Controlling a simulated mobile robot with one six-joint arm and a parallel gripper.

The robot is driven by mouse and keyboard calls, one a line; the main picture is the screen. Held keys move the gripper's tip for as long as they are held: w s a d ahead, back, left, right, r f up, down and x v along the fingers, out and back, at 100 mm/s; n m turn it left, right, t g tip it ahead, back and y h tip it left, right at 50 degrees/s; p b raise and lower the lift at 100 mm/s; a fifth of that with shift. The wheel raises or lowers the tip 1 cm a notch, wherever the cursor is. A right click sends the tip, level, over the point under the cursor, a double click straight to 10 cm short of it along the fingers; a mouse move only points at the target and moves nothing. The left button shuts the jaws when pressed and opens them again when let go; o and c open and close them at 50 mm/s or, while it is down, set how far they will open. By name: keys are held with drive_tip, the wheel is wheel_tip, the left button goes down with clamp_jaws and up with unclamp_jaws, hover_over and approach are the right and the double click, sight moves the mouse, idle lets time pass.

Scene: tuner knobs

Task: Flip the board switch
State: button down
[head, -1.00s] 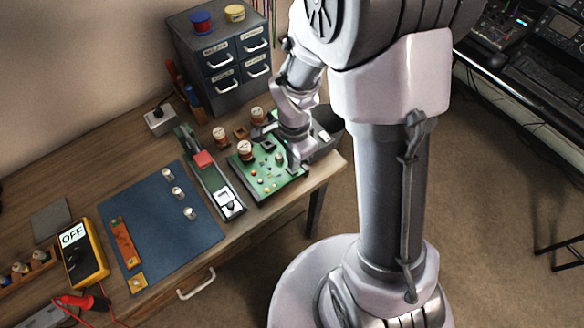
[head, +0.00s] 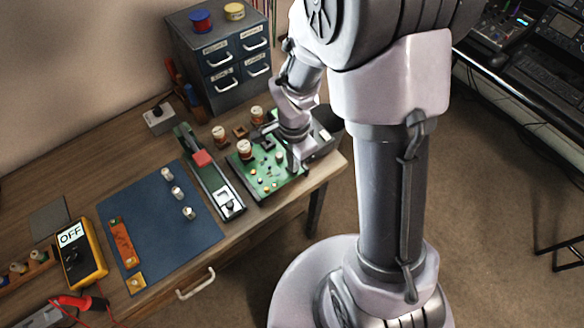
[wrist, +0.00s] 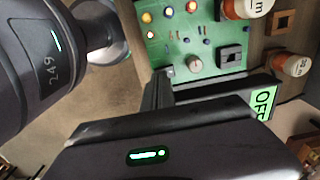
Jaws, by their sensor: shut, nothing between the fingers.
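The green circuit board (head: 268,186) lies near the right end of the bench, and its parts show from above in the wrist view (wrist: 178,48). My gripper (head: 296,170) is over the board's right edge, pointing down. In the wrist view its dark fingers (wrist: 158,88) are together and empty beside the board's edge. A green panel reading OFF (wrist: 263,102) shows behind the gripper body.
A yellow meter reading OFF (head: 82,255) is at the left. A drawer cabinet (head: 222,60) stands behind.

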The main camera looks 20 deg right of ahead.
drive_tip(key=shift+f+b, duration=0.65)
drive_tip(key=shift+f, duration=0.1)
drive_tip(key=shift+r, duration=0.1)
wheel_tip(320, 180, up, 7)
drive_tip(key=p, duration=0.5)
idle(0.3)
drive_tip(key=s+a+r+n+t+y, duration=0.1)
drive_tip(key=s+r+n, duration=0.4)
drive_tip(key=r, duration=0.5)
drive_tip(key=s+a+r+n+t+y+b, duration=0.1)
drive_tip(key=s+a+r+n+t, duration=0.2)
drive_tip(key=s+r, duration=0.5)
wheel_tip(320, 180, up, 2)
drive_tip(key=shift+r+n+t, duration=0.15)
drive_tip(key=shift+n+t, duration=0.75)
drive_tip(key=shift+n, duration=0.1)
